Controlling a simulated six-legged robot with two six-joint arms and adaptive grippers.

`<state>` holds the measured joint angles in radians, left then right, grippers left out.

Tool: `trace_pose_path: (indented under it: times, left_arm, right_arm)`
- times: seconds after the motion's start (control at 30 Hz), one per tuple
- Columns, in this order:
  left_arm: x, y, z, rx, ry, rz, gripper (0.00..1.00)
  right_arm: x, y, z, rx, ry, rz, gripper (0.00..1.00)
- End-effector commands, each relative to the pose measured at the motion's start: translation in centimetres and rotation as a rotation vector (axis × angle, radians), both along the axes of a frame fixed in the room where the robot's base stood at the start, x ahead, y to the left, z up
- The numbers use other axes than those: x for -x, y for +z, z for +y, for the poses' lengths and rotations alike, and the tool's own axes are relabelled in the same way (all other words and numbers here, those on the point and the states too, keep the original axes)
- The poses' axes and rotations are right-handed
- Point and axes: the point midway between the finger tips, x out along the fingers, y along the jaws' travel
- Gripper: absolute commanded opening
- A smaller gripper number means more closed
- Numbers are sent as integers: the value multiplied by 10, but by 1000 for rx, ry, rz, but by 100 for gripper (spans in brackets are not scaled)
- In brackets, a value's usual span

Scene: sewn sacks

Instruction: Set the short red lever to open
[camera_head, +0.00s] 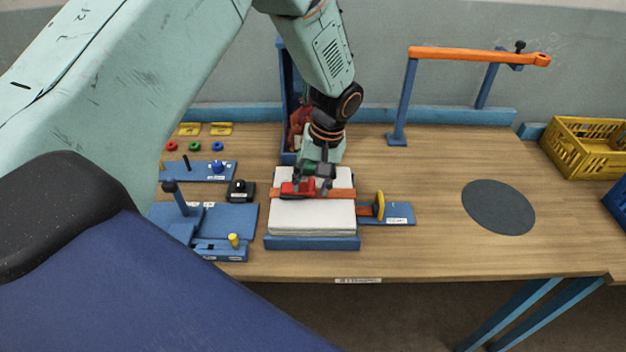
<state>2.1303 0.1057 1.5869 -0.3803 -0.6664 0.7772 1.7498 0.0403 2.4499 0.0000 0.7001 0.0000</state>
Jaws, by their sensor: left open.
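A short red lever piece (293,188) lies on an orange strap (343,193) that crosses a stack of white sacks (312,217) on a blue base. My left gripper (318,186) points down over the strap, open, with its fingers right at the red piece. I cannot tell whether they touch it. The gripper hides part of the red piece, and its exact angle is too small to read. My right gripper is not in view.
Blue fixtures (225,219) with pegs and a knob stand left of the stack. A blue plate with a yellow disc (379,205) is at its right. A long orange bar (470,54) on blue posts rises at the back. A dark round mat (498,207) and yellow crate (580,148) lie right.

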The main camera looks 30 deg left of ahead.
Motion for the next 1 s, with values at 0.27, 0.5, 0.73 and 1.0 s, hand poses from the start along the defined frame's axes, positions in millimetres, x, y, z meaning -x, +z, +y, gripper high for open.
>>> trace_pose_path:
  times: [0.27, 0.5, 0.73, 1.0]
  left_arm:
    - [-3, -2, 0, 0, 0, -1, 47]
    - [-3, -2, 0, -1, 0, -1, 26]
    - [-3, -2, 0, 0, 0, 0, 7]
    - [-1, -2, 1, 0, 1, 4, 0]
  right_arm:
    - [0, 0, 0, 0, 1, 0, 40]
    - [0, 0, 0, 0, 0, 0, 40]
    - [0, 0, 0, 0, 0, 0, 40]
    - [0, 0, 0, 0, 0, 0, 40]
